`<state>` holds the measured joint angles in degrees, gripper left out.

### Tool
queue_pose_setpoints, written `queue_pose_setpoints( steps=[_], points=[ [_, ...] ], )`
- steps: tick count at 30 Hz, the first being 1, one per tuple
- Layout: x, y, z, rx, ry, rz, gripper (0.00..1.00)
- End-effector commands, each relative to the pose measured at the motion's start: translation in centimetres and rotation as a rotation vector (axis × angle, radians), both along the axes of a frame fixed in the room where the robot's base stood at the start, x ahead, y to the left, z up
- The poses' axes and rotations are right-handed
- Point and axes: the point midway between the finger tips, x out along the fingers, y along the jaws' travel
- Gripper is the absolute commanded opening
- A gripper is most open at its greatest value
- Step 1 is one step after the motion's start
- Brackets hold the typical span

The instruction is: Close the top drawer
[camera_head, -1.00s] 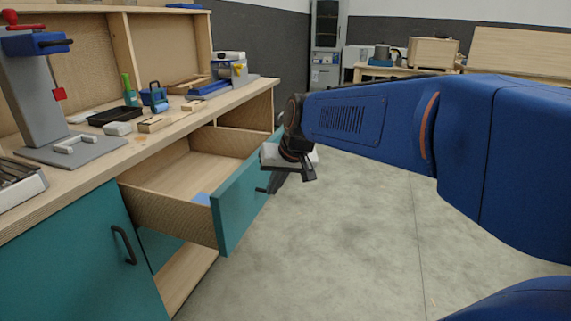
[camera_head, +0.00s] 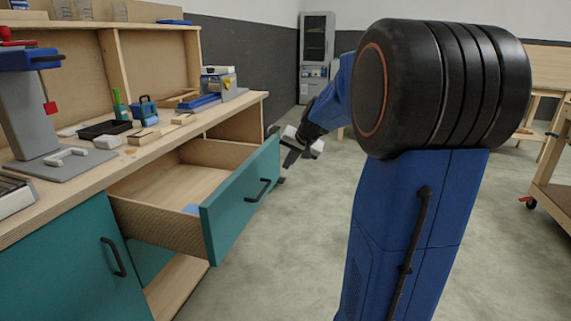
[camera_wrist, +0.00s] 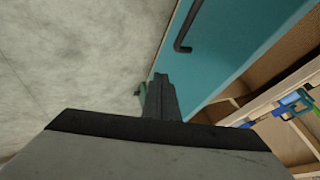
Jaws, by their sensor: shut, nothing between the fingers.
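The top drawer (camera_head: 222,217) is pulled out from the wooden workbench, with a teal front and a dark bar handle (camera_head: 259,191). Its wooden inside is visible, with a small blue item (camera_head: 191,209) near the front. My gripper (camera_head: 287,163) is shut and empty, just beyond the far end of the drawer front. In the wrist view my gripper (camera_wrist: 161,90) points along the teal drawer front (camera_wrist: 225,50), close to its edge; I cannot tell whether they touch. The handle also shows there (camera_wrist: 186,28).
The workbench top (camera_head: 150,149) holds a drill press (camera_head: 30,110), a black tray (camera_head: 105,129) and several small tools. A teal cupboard door (camera_head: 60,262) is below at left. Open concrete floor (camera_head: 290,260) lies before the drawer. A wooden table stands at right.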

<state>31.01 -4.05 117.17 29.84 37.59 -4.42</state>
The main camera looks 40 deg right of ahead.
Motion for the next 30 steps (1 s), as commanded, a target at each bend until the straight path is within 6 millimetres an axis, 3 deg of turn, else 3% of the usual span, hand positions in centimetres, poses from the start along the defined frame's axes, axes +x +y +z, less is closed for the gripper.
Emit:
queue_pose_setpoints(
  steps=[13, 21, 30],
  points=[
    [4.7, 0.1, -6.4, 0.001, 0.004, 0.002, 0.00],
    [7.1, 2.1, -6.1, -0.001, 0.003, 0.003, 0.00],
    [7.7, 2.5, -6.0, 0.000, 0.001, 0.001, 0.00]
  ],
)
